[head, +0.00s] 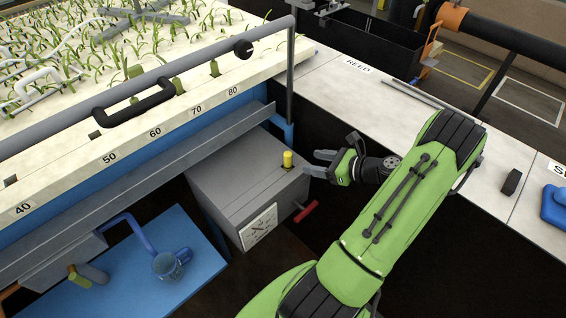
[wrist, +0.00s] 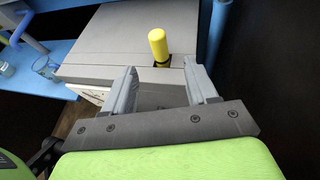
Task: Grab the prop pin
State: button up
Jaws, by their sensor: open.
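A short upright yellow pin (head: 287,160), the likely prop pin, stands in a dark slot near the edge of the top of a grey box (head: 230,178). In the wrist view the yellow pin (wrist: 158,44) shows beyond my fingertips, nearer the right finger, with a dark collar at its base. My gripper (head: 319,163) is open and empty, just right of the pin in the head view, and does not appear to touch it. In the wrist view my gripper (wrist: 160,82) has its two grey fingers apart over the box top.
A grey rail post (head: 290,75) rises behind the box beside the planted flume bed (head: 150,115). A blue shelf (head: 145,270) with a glass cup (head: 168,265) lies left.

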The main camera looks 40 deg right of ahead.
aim_at(291, 161)
jog(key=b+x, duration=0.1)
jog(key=x, duration=0.6)
jog(key=shift+f, duration=0.15)
jog(key=b+x, duration=0.2)
jog(key=x, duration=0.2)
jog(key=shift+w+a+f, duration=0.15)
jog(key=shift+w, duration=0.4)
grip_shut()
